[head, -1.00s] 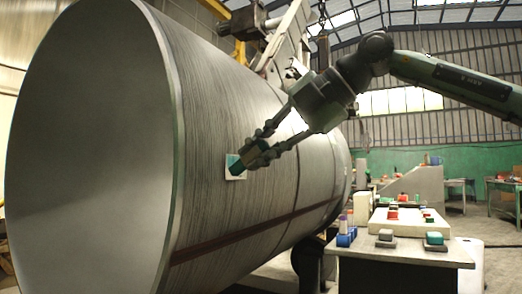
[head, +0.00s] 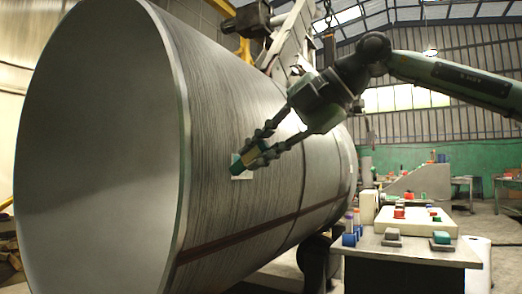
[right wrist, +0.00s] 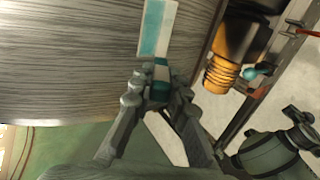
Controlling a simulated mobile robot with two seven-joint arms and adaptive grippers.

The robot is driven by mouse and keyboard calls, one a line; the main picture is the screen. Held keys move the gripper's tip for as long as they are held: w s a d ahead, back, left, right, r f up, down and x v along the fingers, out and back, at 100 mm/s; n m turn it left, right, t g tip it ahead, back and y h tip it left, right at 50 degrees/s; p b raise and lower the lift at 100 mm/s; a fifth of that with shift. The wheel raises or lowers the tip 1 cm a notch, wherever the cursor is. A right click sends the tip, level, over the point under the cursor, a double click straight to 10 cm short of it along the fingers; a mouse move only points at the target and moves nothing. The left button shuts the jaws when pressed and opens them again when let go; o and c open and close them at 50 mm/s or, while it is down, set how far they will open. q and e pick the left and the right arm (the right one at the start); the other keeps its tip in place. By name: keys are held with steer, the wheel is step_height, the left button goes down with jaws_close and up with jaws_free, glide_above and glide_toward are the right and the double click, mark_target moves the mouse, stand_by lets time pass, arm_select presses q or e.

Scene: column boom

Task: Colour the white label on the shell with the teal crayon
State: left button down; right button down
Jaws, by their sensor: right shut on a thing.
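The large grey metal shell (head: 225,120) lies on its side and fills the left and middle of the head view. A small white label (head: 246,175) is on its curved side, partly hidden behind the crayon. In the right wrist view the label (right wrist: 157,25) shows a teal patch with white beside it. My right gripper (head: 257,154) is shut on the teal crayon (head: 237,167), whose tip is at the label; whether it touches I cannot tell. In the right wrist view the crayon (right wrist: 160,72) stands between the fingertips. My left gripper is not in view.
A workbench (head: 400,255) at the lower right holds small blocks and a cream-coloured box (head: 425,222). A machine frame (head: 290,35) stands above and behind the shell. An orange-black cylindrical part (right wrist: 235,55) shows near the shell in the right wrist view.

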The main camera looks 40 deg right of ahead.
steer(key=shift+w+a, duration=0.1)
steer(key=shift+w, duration=0.05)
steer(key=shift+w+d+p, duration=1.05)
steer(key=shift+w+d, duration=0.2)
steer(key=shift+d, duration=3)
steer(key=shift+s+a+b, duration=0.4)
steer(key=shift+a+b, duration=0.05)
steer(key=shift+a, duration=0.95)
steer(key=shift+s+a+b, duration=0.4)
steer(key=shift+s+a, duration=0.05)
steer(key=shift+a, duration=1)
steer(key=shift+s+a+b, duration=0.4)
steer(key=shift+a+b, duration=0.05)
steer(key=shift+a, duration=0.95)
steer(key=shift+s, duration=0.15)
